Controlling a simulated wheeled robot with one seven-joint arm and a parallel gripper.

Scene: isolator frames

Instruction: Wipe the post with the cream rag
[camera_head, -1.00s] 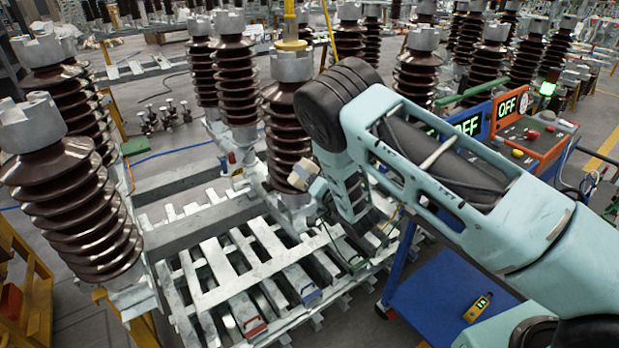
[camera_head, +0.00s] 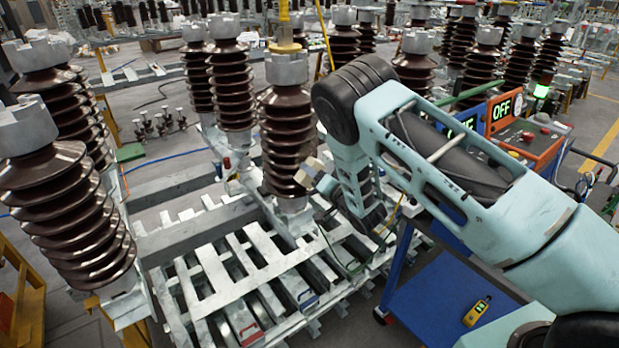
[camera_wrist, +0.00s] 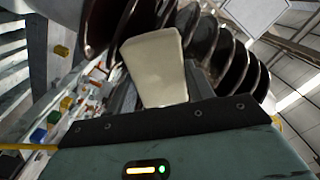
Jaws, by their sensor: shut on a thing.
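The cream rag (camera_wrist: 157,68) is held in my gripper (camera_wrist: 145,92), which is shut on it; it looks like a stiff block in the wrist view. In the head view the rag (camera_head: 308,170) shows small at the lower right side of a brown ribbed post (camera_head: 288,135). The post stands upright with a grey metal cap and base. In the wrist view the dark ribs of the post (camera_wrist: 200,40) rise right behind the rag. I cannot tell whether rag and post touch. The gripper fingers are mostly hidden in the head view.
A slatted metal frame (camera_head: 262,270) lies around the post's foot. Other ribbed posts stand left (camera_head: 62,210) and behind. A blue cart (camera_head: 440,300) with a yellow meter (camera_head: 477,311) stands to the right, near a control box (camera_head: 525,135) reading OFF.

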